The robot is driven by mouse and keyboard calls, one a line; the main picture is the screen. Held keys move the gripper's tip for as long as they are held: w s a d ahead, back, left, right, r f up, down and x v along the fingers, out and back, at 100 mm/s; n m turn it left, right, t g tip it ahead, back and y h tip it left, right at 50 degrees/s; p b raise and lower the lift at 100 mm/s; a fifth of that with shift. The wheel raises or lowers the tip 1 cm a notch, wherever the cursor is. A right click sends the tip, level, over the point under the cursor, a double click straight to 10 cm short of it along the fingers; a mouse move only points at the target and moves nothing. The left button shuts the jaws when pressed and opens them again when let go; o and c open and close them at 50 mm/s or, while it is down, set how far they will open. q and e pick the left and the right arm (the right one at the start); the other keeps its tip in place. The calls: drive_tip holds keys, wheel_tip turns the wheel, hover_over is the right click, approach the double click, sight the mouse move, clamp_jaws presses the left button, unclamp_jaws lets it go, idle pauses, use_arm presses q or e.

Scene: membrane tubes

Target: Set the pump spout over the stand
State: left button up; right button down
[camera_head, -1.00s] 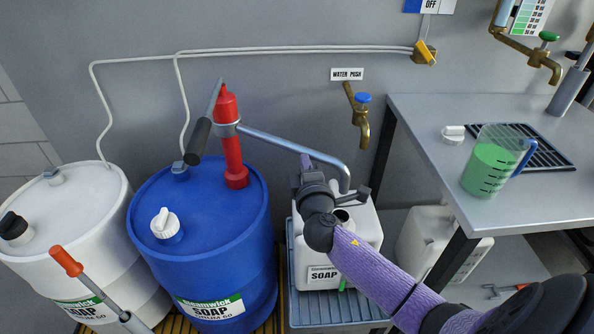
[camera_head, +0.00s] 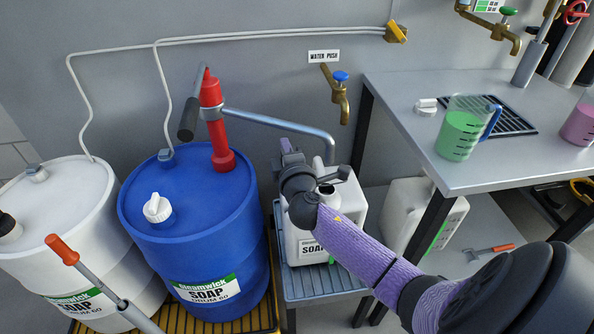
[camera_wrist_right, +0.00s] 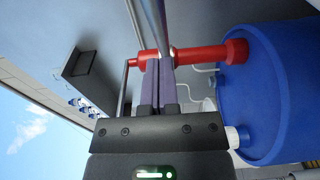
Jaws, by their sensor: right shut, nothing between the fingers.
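The red hand pump (camera_head: 213,122) stands on the blue soap drum (camera_head: 190,225). Its grey spout (camera_head: 275,124) reaches right and bends down at its end, which appears above or close to the mouth of a white soap can (camera_head: 346,212). The can sits on the grey stand (camera_head: 318,283). My right gripper (camera_head: 287,146) is beside and just below the spout, left of its bent end. In the right wrist view, its purple fingers (camera_wrist_right: 157,82) are shut and empty, with the spout (camera_wrist_right: 136,22) passing close by. Contact cannot be told. My left gripper is out of view.
A white drum (camera_head: 72,220) stands left of the blue one. The grey bench (camera_head: 480,170) on the right holds a jug of green liquid (camera_head: 460,140). A brass tap (camera_head: 338,98) juts from the wall behind the spout. An orange-handled tool (camera_head: 62,250) rises at lower left.

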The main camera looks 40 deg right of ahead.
drive_tip(key=d+p+v, duration=0.1)
drive_tip(key=p+v, duration=0.1)
drive_tip(key=v, duration=0.8)
drive_tip(key=s+a+f+m+g+y, duration=0.15)
drive_tip(key=s+f+g, duration=0.35)
drive_tip(key=f, duration=0.8)
drive_tip(key=s+a+f+m+g+y, duration=0.1)
drive_tip(key=s+f+m+g+y, duration=0.15)
drive_tip(key=s+f, duration=0.7)
drive_tip(key=s+a+f+m+g+y, duration=0.1)
drive_tip(key=s+f+m+g, duration=0.1)
drive_tip(key=s+f, duration=0.3)
drive_tip(key=s+a+f+m+g+y, duration=0.1)
drive_tip(key=s+f+g, duration=0.3)
drive_tip(key=s, duration=0.8)
drive_tip(key=s+a+f+m+g+y, duration=0.1)
drive_tip(key=s+a+f+m+g, duration=0.1)
drive_tip(key=s+f, duration=0.5)
drive_tip(key=shift+s+a+m+g, duration=0.4)
drive_tip(key=shift+s+a+g, duration=0.15)
drive_tip(key=shift+s+a, duration=0.1)
